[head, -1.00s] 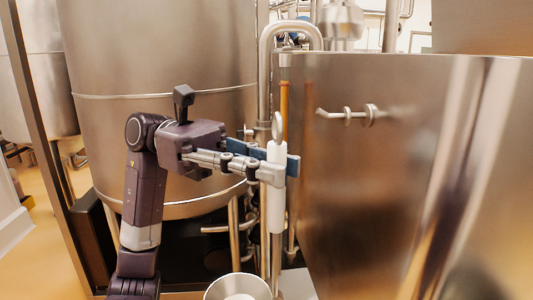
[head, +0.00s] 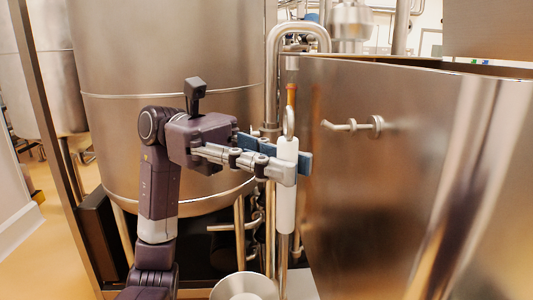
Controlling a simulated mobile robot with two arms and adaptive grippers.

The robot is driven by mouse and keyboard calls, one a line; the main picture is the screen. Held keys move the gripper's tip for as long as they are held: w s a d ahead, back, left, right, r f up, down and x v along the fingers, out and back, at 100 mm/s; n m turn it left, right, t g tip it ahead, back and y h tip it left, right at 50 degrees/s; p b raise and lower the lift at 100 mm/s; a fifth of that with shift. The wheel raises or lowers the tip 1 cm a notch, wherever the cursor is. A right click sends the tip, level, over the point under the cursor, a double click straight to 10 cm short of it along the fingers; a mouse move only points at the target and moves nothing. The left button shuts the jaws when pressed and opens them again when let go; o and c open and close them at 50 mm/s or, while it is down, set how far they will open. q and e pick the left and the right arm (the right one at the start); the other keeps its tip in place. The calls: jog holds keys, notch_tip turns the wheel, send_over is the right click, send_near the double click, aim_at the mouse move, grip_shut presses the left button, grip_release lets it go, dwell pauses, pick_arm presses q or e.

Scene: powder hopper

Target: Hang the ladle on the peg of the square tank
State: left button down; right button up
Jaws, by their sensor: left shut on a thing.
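The ladle (head: 287,210) hangs upright with a white handle, a metal loop (head: 290,121) at its top, and a bowl that seems to be the round metal cup (head: 244,287) at the bottom edge. My left gripper (head: 290,165) is shut on the upper part of the white handle. The square tank (head: 380,220) stands on the right with a shiny metal wall. Its peg (head: 350,126) sticks out to the left near the top of that wall. The loop is left of the peg, at about its height in the picture, and apart from it. My right gripper is not in view.
A large round tank (head: 170,60) stands behind my left arm. A bent metal pipe (head: 272,80) rises behind the ladle, with thinner pipes below. The space between the loop and the peg looks clear.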

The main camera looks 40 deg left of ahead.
pick_arm(q)
jog(key=w+d+f, duration=0.1)
jog(key=w+d, duration=0.2)
jog(key=w, duration=0.1)
jog(key=shift+w+d+f+p, duration=0.15)
jog(key=shift+w+d+p, duration=0.1)
jog(key=shift+d+p, duration=0.15)
dwell(0.4)
dwell(0.6)
jog(key=c, duration=1.8)
grip_release()
jog(key=shift+c, duration=0.2)
jog(key=shift+o, duration=0.4)
jog(key=s+a, duration=0.1)
jog(key=a, duration=1.1)
